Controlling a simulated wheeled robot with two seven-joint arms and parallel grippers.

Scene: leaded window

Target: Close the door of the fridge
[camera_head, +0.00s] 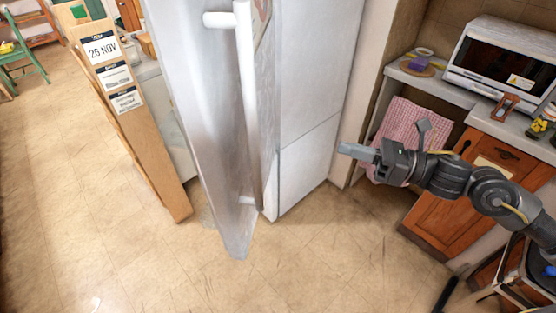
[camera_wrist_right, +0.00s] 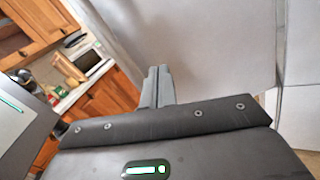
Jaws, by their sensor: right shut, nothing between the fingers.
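The fridge door (camera_head: 195,110) is a tall silver-grey panel standing open at an angle in the middle of the head view. Its long white vertical handle (camera_head: 245,100) shows on it. Pale grey fridge panels (camera_head: 315,75) with a seam stand to the right, partly hidden behind the door and handle. My right gripper (camera_head: 345,149) is shut and empty, to the right of the door and handle and apart from them. In the right wrist view its closed fingers (camera_wrist_right: 157,86) point toward a large grey panel (camera_wrist_right: 215,40); I cannot tell the distance. My left gripper is out of view.
A wooden board with a date sign (camera_head: 103,48) stands left of the door. On the right are a counter with a toaster oven (camera_head: 500,65), a checkered towel (camera_head: 403,135) and wooden cabinets (camera_head: 450,205). The tiled floor (camera_head: 90,220) is clear at the front left.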

